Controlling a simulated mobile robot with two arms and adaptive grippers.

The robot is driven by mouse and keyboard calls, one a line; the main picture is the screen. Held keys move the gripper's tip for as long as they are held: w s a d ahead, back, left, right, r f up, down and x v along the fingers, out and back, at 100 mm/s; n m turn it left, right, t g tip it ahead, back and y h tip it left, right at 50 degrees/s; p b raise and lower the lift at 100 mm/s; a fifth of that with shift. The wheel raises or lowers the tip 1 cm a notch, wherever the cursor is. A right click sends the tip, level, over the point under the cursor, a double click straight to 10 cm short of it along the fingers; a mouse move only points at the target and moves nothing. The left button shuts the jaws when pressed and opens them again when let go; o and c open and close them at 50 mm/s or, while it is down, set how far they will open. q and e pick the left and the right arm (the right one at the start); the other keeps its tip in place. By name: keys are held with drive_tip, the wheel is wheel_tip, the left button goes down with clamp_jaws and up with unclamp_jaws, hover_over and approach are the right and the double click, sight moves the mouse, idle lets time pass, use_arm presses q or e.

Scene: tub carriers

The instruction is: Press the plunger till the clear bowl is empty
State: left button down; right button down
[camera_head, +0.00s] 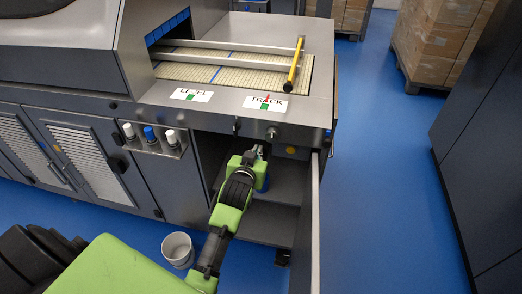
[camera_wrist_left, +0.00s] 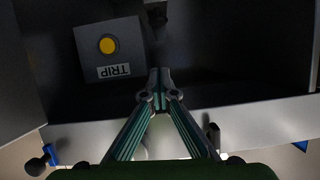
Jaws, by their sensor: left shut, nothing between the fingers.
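My left gripper (camera_head: 259,152) reaches into the open cabinet under the machine's worktop in the head view. In the left wrist view the left gripper (camera_wrist_left: 159,76) has its fingertips together with nothing between them. Its tips point toward a dark interior with a small dark fitting (camera_wrist_left: 156,12) ahead; I cannot tell whether that is the plunger. A pale rounded shape shows between the finger bars, too hidden to name as the clear bowl. No clear bowl can be made out in the head view. My right gripper is out of view.
A box labelled TRIP with a yellow button (camera_wrist_left: 107,45) sits left of the fingertips. The open cabinet door (camera_head: 315,225) stands right of my arm. A white bucket (camera_head: 178,249) is on the blue floor. A yellow-handled bar (camera_head: 294,66) lies above on the worktop.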

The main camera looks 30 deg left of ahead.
use_arm(q)
drive_tip(key=x, duration=0.9)
drive_tip(key=f, duration=0.2)
drive_tip(key=shift+s+f, duration=0.25)
drive_tip(key=shift+s+f+b, duration=0.15)
drive_tip(key=shift+f+b, duration=0.15)
drive_tip(key=shift+f, duration=0.4)
drive_tip(key=shift+f, duration=0.1)
drive_tip(key=shift+f+b, duration=0.6)
drive_tip(key=shift+f, duration=0.25)
